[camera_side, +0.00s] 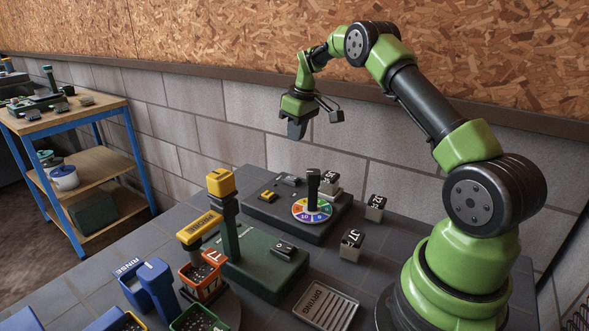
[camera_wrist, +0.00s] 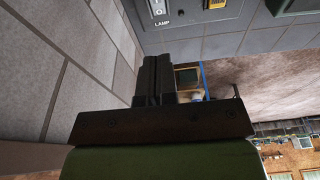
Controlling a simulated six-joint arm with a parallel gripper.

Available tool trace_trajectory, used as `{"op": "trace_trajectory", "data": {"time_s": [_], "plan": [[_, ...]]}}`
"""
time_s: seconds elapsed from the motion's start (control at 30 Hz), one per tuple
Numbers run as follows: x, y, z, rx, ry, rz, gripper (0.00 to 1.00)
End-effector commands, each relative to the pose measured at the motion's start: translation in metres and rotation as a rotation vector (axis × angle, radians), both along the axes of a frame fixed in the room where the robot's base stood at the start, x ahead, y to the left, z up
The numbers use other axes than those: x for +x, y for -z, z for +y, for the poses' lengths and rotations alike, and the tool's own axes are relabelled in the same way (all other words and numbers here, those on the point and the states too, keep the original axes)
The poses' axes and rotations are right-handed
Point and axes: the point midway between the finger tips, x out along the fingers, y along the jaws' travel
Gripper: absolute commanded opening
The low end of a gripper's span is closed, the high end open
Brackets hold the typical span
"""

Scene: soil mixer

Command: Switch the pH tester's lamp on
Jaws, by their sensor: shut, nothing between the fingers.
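The pH tester (camera_side: 262,213) is a dark grey box on the tiled bench, with a coloured dial (camera_side: 312,210) and a black post on top. A small lamp switch (camera_side: 288,180) sits near its back edge, beside a yellow button (camera_side: 267,196). In the wrist view the pale lamp switch (camera_wrist: 159,8) shows at the top edge above the word LAMP, partly cut off; I cannot tell which way it is set. My gripper (camera_side: 297,130) is shut and empty, high above the tester and apart from it. Its closed fingers (camera_wrist: 155,62) also show in the wrist view.
A green stand (camera_side: 262,268) with a yellow-topped column (camera_side: 221,184) stands in front of the tester. Small labelled blocks (camera_side: 351,244) stand right of it. An orange bin (camera_side: 203,281) and a drying tray (camera_side: 325,306) lie nearer. A brick wall is behind.

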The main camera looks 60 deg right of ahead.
Motion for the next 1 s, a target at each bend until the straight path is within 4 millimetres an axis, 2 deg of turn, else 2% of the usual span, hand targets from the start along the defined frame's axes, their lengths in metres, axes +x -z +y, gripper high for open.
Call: {"op": "trace_trajectory", "data": {"time_s": [0.1,0.3,0.5,0.7,1.0], "plan": [[0.005,0.028,0.001,0.003,-0.002,0.004,0.0],[0.013,0.069,0.001,0.002,-0.001,0.003,0.0],[0.007,0.095,0.0,0.0,0.002,0.002,0.0],[0.005,0.105,0.0,-0.003,0.002,-0.001,0.0],[0.005,0.105,0.0,-0.003,0.002,-0.001,0.0]]}}
